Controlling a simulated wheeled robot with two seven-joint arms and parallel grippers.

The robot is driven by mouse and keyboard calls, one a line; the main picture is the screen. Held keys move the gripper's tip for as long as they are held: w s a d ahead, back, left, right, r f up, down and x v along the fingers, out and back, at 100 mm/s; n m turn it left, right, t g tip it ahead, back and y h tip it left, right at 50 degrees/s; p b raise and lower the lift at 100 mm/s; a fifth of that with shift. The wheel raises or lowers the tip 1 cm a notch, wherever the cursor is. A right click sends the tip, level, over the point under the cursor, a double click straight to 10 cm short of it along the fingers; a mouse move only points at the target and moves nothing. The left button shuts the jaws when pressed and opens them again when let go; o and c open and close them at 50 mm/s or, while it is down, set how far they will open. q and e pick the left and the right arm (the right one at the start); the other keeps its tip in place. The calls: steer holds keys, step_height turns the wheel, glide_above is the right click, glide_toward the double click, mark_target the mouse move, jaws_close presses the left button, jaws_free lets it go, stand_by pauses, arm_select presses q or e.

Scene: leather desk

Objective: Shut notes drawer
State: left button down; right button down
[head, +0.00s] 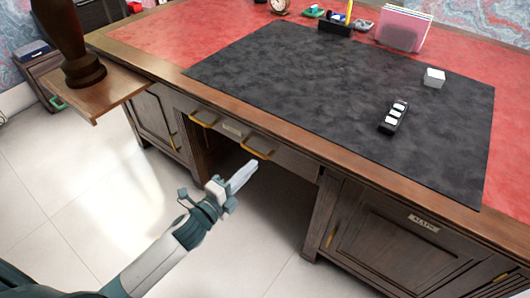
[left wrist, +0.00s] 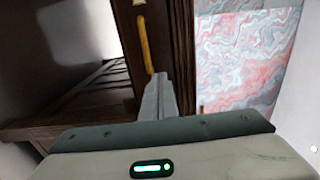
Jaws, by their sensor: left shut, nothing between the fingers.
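A wide wooden drawer (head: 278,154) with two brass handles and a small label plate sits under the desk's front edge. The label is too small to read, and I cannot tell how far the drawer stands out. My left gripper (head: 250,167) is shut and empty, just below and in front of the drawer's right handle (head: 258,153). In the left wrist view the shut fingers (left wrist: 160,90) point toward dark wood with a brass handle (left wrist: 145,45); I cannot tell whether they touch it. My right gripper is not in view.
The desk (head: 150,70) carries a dark mat (head: 300,70), with a black holder (head: 393,118) and a small white box (head: 433,78) on it. A side board (head: 110,95) juts out at left. The right cabinet (head: 390,235) flanks the open knee space. Tiled floor (head: 70,190) is free.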

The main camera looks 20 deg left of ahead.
mark_target(271, 145)
arm_select(q)
steer(key=x, duration=0.6)
steer(key=shift+w, duration=0.3)
steer(key=shift+w+d, duration=0.2)
steer(key=shift+w, duration=0.15)
steer(key=shift+w+d, duration=0.1)
steer(key=shift+w, duration=0.15)
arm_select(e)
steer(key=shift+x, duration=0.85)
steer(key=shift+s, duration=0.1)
arm_select(q)
steer(key=x, duration=0.4)
steer(key=shift+w+d, duration=0.15)
steer(key=shift+w, duration=0.15)
steer(key=shift+r, duration=0.15)
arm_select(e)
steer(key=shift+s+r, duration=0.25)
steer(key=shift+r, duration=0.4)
